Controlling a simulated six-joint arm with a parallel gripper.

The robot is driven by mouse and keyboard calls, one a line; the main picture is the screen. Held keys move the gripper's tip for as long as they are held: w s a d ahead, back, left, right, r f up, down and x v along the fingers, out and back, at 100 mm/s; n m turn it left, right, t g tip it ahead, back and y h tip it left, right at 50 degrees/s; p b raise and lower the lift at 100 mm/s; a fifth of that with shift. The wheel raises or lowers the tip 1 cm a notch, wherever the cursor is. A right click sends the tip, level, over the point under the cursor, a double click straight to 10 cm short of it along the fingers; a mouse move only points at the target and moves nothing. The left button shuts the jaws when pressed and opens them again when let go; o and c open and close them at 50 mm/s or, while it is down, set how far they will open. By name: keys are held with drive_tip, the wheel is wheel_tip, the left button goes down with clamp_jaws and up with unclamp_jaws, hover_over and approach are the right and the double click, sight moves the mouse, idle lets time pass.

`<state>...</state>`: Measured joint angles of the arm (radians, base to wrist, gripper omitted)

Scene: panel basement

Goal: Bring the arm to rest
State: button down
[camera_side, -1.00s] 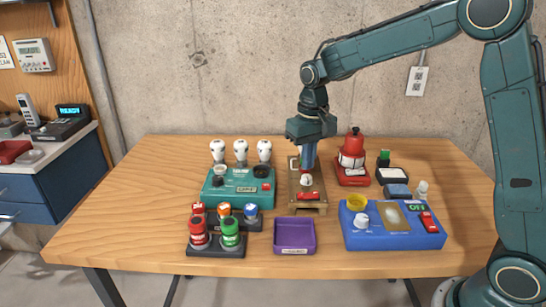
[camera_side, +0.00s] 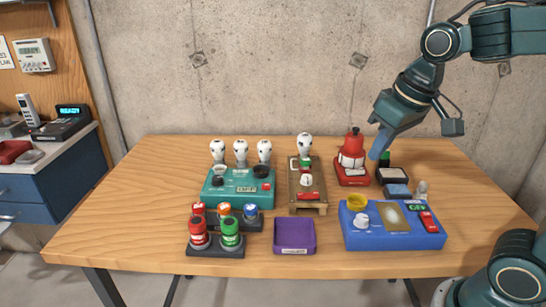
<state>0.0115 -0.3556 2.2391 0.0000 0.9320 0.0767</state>
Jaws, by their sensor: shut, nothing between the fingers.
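My gripper (camera_side: 379,146) hangs in the air over the back right of the table, tilted down and to the left. Its blue fingers are together with nothing between them. It is near the red bottle (camera_side: 353,146) and the green-topped block (camera_side: 385,158), in front of them in the picture; whether it touches either cannot be told. My arm is folded up at the upper right, partly out of the picture.
A wooden stand (camera_side: 308,207) holds a white-headed piece (camera_side: 304,143). A teal box (camera_side: 240,188), blue box (camera_side: 393,236), purple tray (camera_side: 294,250) and red and green canisters (camera_side: 231,233) stand on the table (camera_side: 120,220). The table's left part and right edge are clear.

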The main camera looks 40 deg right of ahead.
drive_tip(key=s+f+n+t, duration=0.1)
drive_tip(key=s, duration=0.8)
drive_tip(key=shift+a+t, duration=0.15)
drive_tip(key=shift+t, duration=0.25)
